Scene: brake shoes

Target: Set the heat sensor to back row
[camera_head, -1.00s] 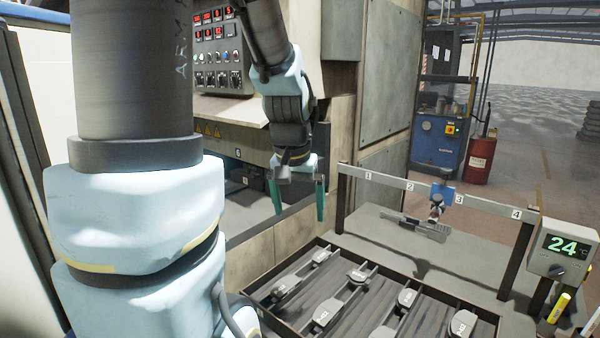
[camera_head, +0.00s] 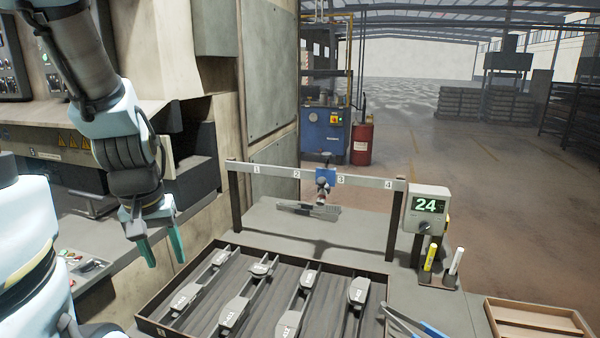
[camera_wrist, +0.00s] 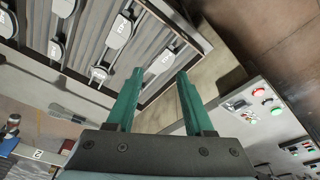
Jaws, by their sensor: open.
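The heat sensor (camera_head: 325,177) appears to be the blue clamp with a dark jointed head on the numbered rail (camera_head: 262,174). It sits between marks 2 and 3, closer to 3. A blue part of it shows at the left edge of the wrist view (camera_wrist: 8,146). The readout box (camera_head: 428,208) at the rail's right end shows 24. My gripper (camera_head: 166,262) hangs left of the rail and tray, apart from the sensor. Its green fingers are open and empty, also in the wrist view (camera_wrist: 159,74).
A dark tray (camera_head: 384,283) holds several brake shoes in front of the rail. A grey tool-like piece (camera_head: 308,211) is below the sensor. A machine stands left.

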